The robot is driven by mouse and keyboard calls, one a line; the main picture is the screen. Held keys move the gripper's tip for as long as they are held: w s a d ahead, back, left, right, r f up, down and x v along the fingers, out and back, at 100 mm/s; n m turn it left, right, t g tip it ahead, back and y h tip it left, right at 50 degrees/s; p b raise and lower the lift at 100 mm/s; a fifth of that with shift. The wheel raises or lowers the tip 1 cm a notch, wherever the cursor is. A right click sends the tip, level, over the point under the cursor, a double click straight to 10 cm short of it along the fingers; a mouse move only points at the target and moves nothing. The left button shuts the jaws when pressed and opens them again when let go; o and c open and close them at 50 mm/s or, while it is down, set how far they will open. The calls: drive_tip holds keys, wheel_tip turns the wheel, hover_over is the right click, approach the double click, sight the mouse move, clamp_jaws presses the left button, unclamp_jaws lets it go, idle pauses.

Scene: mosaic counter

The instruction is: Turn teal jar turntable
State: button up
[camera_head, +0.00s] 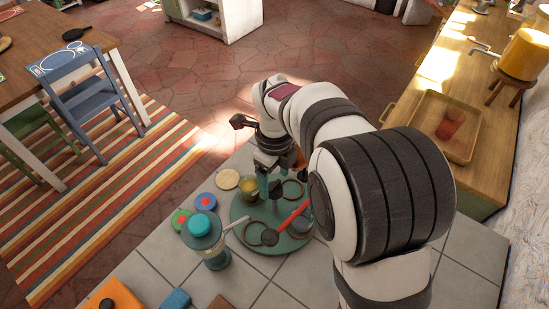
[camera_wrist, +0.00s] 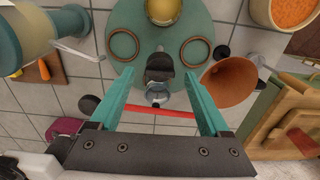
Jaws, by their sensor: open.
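The teal jar turntable (camera_head: 288,246) is a round green disc on the tiled counter, partly hidden by my arm. It also shows in the wrist view (camera_wrist: 160,36). It carries a yellowish jar (camera_head: 250,188) and brown rings (camera_wrist: 123,45). A dark upright piece (camera_wrist: 159,65) stands at its near part. My gripper (camera_head: 270,186) is over the turntable, pointing down. In the wrist view my gripper (camera_wrist: 158,76) has its teal fingers apart, with the dark piece between them in the picture. Contact cannot be told.
A teal-lidded jar (camera_head: 204,240) stands close at the turntable's left, beside small round lids (camera_head: 181,219). A red bar (camera_wrist: 160,111) crosses below the dark piece. A terracotta cone-shaped pot (camera_wrist: 230,82) is close on the right. Bare tiles (camera_head: 155,265) lie at the front left.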

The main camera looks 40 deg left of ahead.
wheel_tip(320, 180, up, 14)
drive_tip(key=shift+r, duration=0.2)
drive_tip(key=s+d+n, duration=0.2)
drive_tip(key=d+n, duration=0.2)
drive_tip(key=d, duration=0.7)
drive_tip(key=s+d+n, duration=0.3)
drive_tip(key=d, duration=0.9)
drive_tip(key=s+d+f+n+y, duration=0.1)
drive_tip(key=s+d+f+n, duration=0.4)
drive_tip(key=s, duration=0.5)
drive_tip(key=shift+d+f+y, duration=0.4)
drive_tip(key=shift+d+f, duration=0.4)
drive_tip(key=shift+d, duration=0.25)
